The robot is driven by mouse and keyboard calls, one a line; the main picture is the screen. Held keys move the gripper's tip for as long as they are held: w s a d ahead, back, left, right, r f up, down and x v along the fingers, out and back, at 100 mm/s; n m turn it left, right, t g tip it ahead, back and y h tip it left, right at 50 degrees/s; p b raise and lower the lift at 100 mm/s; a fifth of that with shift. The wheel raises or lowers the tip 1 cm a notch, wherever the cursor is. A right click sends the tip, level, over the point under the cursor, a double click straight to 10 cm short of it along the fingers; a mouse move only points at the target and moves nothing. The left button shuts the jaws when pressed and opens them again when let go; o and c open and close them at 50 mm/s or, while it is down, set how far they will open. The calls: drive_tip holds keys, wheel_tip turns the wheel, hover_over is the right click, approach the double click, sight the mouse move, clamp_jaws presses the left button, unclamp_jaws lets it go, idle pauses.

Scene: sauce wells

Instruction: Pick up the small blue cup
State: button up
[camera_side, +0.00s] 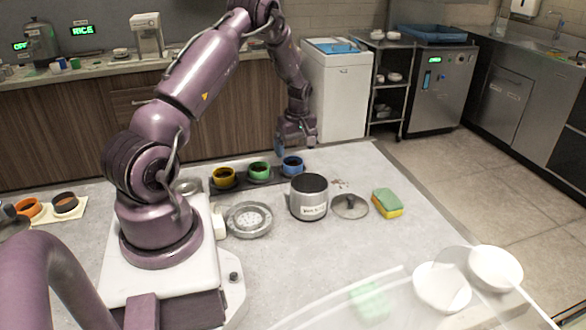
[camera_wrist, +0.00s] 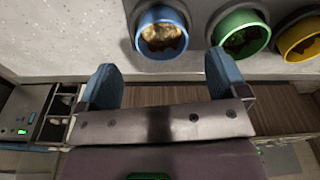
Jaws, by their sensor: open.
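The small blue cup (camera_side: 292,166) stands at the right end of a dark tray, beside a green cup (camera_side: 259,171) and a yellow cup (camera_side: 224,177). In the wrist view the blue cup (camera_wrist: 162,32) is seen from above, with brownish contents inside. My gripper (camera_side: 279,148) hangs near the far edge of the counter, behind the cups. In the wrist view its two blue fingers (camera_wrist: 163,82) are spread apart and empty. The blue cup lies beyond the fingertips, roughly centred between them, and no contact shows.
A dark-topped labelled jar (camera_side: 309,202) stands in front of the blue cup. A round metal strainer-like dish (camera_side: 249,219), a glass lid (camera_side: 350,207) and a green-yellow sponge (camera_side: 387,204) lie nearby. A clear panel (camera_side: 400,300) and white bowls (camera_side: 495,268) are at front right.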

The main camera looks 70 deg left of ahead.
sight(293, 160)
drive_tip(key=f, duration=0.5)
drive_tip(key=shift+s+a+f, duration=0.15)
drive_tip(key=shift+s+a, duration=0.05)
drive_tip(key=shift+a, duration=0.1)
drive_tip(key=c, duration=1)
